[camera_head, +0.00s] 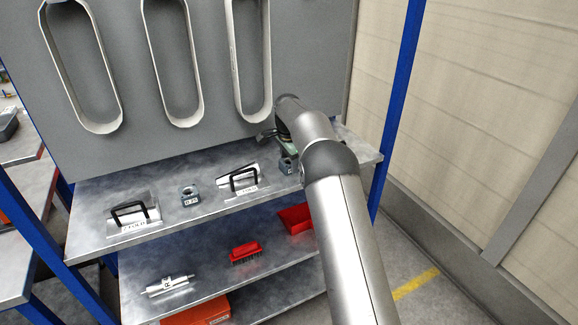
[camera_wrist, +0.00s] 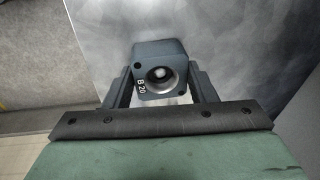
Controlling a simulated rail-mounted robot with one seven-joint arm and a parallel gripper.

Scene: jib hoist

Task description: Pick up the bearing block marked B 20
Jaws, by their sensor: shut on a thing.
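The bearing block marked B 20 (camera_wrist: 160,52) is a dark blue-grey block with a round metal bore, in the middle of the wrist view. My gripper (camera_wrist: 160,92) is shut on it, with one finger on each side. In the head view the block (camera_head: 287,166) shows partly beside my arm at the right end of the upper shelf, and the gripper (camera_head: 285,150) is mostly hidden by the arm. I cannot tell whether the block still touches the shelf.
A similar block (camera_head: 190,196) stands on the upper shelf (camera_head: 90,218) between two black-handled plates (camera_head: 134,216) (camera_head: 243,181). The lower shelf holds a red brush (camera_head: 245,252), a red bin (camera_head: 296,218) and a silver cylinder (camera_head: 168,285). A blue post (camera_head: 399,90) stands right of my arm.

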